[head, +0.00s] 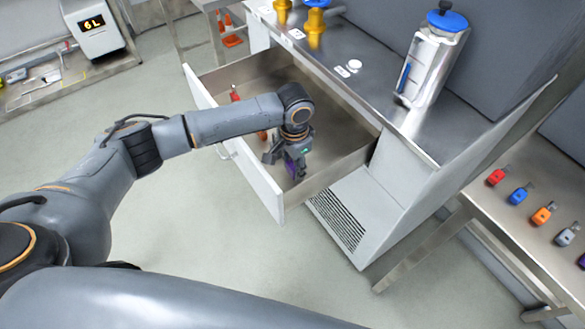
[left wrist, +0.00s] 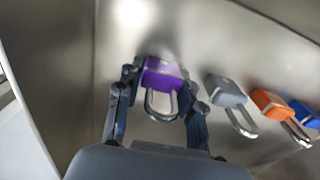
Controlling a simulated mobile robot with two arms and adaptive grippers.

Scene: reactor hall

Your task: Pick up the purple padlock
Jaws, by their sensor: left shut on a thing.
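The purple padlock (left wrist: 161,72) is between the two fingers of my left gripper (left wrist: 160,82) in the left wrist view, its shackle pointing back toward the palm. In the head view my left gripper (head: 285,158) reaches down into the open drawer (head: 258,185), with the purple padlock (head: 292,168) partly hidden by the fingers. The gripper is shut on the padlock's body. I cannot tell whether the padlock touches the drawer floor. My right gripper is not in view.
Beside it in the drawer lie a grey padlock (left wrist: 226,90), an orange padlock (left wrist: 270,102) and a blue padlock (left wrist: 304,112). A metal canister (head: 434,62) stands on the counter above. Several small coloured items, including a red one (head: 497,177), sit on the right table.

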